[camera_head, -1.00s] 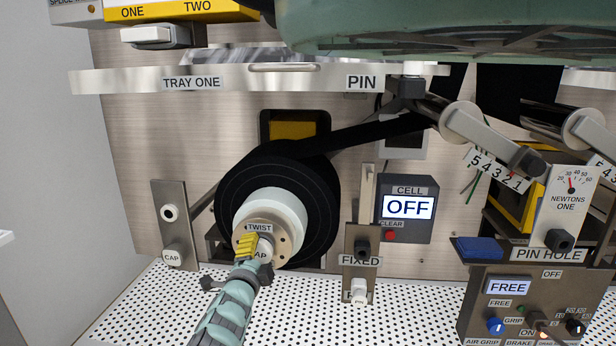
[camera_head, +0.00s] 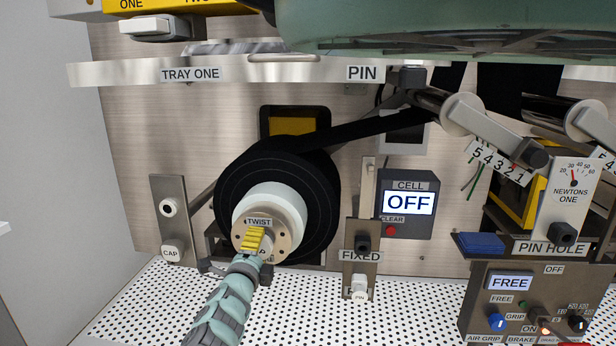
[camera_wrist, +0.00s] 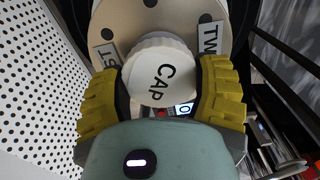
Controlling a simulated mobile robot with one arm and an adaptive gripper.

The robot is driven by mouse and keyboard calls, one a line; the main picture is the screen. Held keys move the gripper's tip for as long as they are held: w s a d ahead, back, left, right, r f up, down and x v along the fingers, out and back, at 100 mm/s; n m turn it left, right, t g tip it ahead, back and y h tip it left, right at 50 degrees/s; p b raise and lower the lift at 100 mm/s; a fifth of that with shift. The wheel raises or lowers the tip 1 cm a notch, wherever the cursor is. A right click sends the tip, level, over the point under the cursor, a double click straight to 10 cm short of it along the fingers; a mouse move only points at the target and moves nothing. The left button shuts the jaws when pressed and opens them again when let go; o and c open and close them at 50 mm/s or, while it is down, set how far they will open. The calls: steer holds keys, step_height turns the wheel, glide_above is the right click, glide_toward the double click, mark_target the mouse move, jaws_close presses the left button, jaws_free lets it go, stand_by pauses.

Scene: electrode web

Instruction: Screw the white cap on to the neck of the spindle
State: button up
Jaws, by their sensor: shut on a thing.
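The white cap (camera_wrist: 160,72), lettered CAP, is between the yellow fingers of my gripper (camera_wrist: 162,92) in the wrist view. The fingers press on its left and right sides. The cap is in front of the tan spindle face (camera_wrist: 185,14), which carries TWIST labels and dark holes. The neck is hidden behind the cap, and I cannot tell whether any gap remains. In the head view my gripper (camera_head: 254,241) is at the middle of the spindle face (camera_head: 283,240), covering most of the cap.
A black web roll (camera_head: 325,205) surrounds the pale core (camera_head: 275,203). A post plate labelled CAP (camera_head: 168,230) stands left. The FIXED bracket (camera_head: 361,257) and OFF cell display (camera_head: 407,204) are right. The perforated deck (camera_head: 140,305) below is mostly clear.

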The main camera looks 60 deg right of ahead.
steer(key=m, duration=0.1)
steer(key=m+b, duration=0.1)
steer(key=m, duration=0.3)
steer(key=shift+a+f, duration=0.1)
steer(key=shift+f, duration=0.25)
steer(key=shift+m+b, duration=0.4)
steer(key=shift+m, duration=0.4)
steer(key=m, duration=0.4)
steer(key=shift+m+b, duration=0.4)
steer(key=o, duration=0.9)
steer(key=shift+r, duration=0.1)
steer(key=o, duration=0.5)
steer(key=shift+r, duration=0.15)
steer(key=shift+c, duration=0.2)
